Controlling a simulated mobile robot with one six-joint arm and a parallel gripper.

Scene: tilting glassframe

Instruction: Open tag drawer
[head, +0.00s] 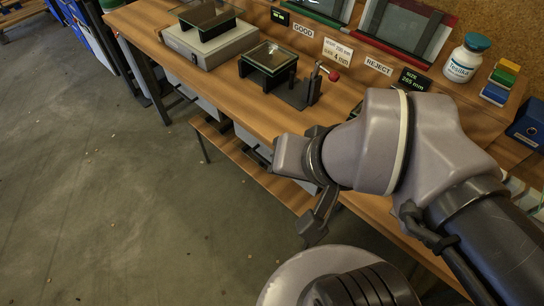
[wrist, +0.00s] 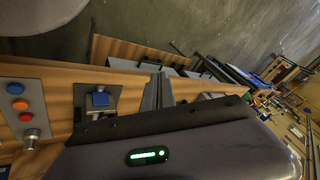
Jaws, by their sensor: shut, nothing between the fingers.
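I cannot single out the tag drawer for certain. Pale box fronts show under the wooden bench (head: 138,38) in the head view, partly hidden by the bench edge and my arm. In the wrist view, pale panels (wrist: 126,64) lie beyond the bench edge, near my fingers. My gripper (wrist: 158,88) is shut and empty, with its fingers pointing up the picture past the bench edge. In the head view my gripper (head: 313,228) hangs in front of the bench, low and apart from the things on top.
On the bench stand a grey box (head: 210,46), a dark glass frame stand (head: 268,64), a red-knobbed lever (head: 333,75), a white bottle (head: 467,60) and a blue box (head: 527,124). A button panel (wrist: 20,105) shows in the wrist view. The floor at left is clear.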

